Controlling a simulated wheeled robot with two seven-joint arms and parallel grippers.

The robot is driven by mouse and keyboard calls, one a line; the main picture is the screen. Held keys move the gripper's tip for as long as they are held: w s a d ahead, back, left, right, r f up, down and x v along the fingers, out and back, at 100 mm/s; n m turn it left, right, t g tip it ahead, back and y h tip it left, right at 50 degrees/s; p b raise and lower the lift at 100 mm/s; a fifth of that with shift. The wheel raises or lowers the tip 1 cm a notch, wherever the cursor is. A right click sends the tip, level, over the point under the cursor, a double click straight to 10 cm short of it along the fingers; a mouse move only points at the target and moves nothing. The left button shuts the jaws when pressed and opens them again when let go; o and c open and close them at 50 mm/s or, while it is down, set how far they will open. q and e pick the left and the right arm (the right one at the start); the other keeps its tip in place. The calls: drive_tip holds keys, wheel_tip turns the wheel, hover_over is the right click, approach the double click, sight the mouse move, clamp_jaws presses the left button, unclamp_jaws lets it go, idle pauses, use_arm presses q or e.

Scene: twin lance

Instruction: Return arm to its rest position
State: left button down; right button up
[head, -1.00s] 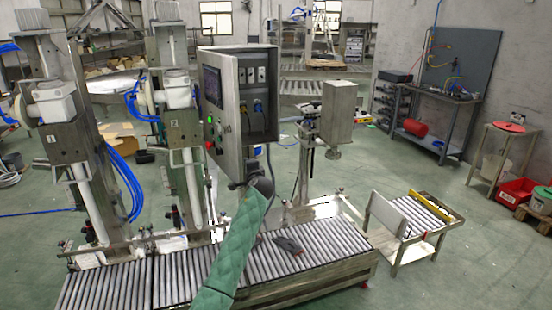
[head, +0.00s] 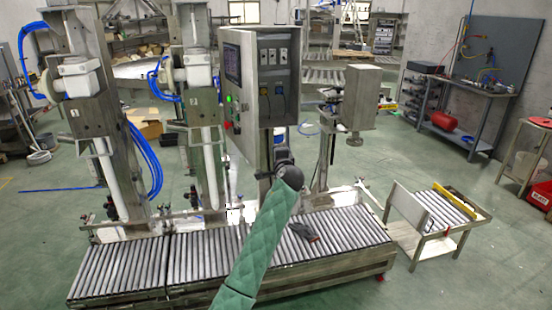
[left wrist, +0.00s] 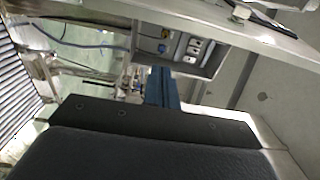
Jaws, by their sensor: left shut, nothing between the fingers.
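My left arm, in a green quilted sleeve (head: 259,243), rises from the bottom middle of the head view to a dark round joint (head: 289,177). Beyond the joint, my left gripper (head: 282,143) is small and partly hidden, just below the open control box (head: 262,95). In the left wrist view its dark body fills the bottom, and the narrow blue-grey shut fingers (left wrist: 161,88) point up towards the control box (left wrist: 180,47). Nothing shows between them. My right gripper is in neither view.
A roller conveyor (head: 205,265) runs below the arm, with a dark tool-like object (head: 303,231) on it. Two lance columns (head: 100,110) stand at left. A grey box on a post (head: 348,95) stands right of the control box. Open floor (head: 480,250) lies at right.

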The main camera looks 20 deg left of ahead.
use_arm(q)
drive_tip(key=shift+s+d, duration=0.3)
drive_tip(key=shift+s, duration=0.3)
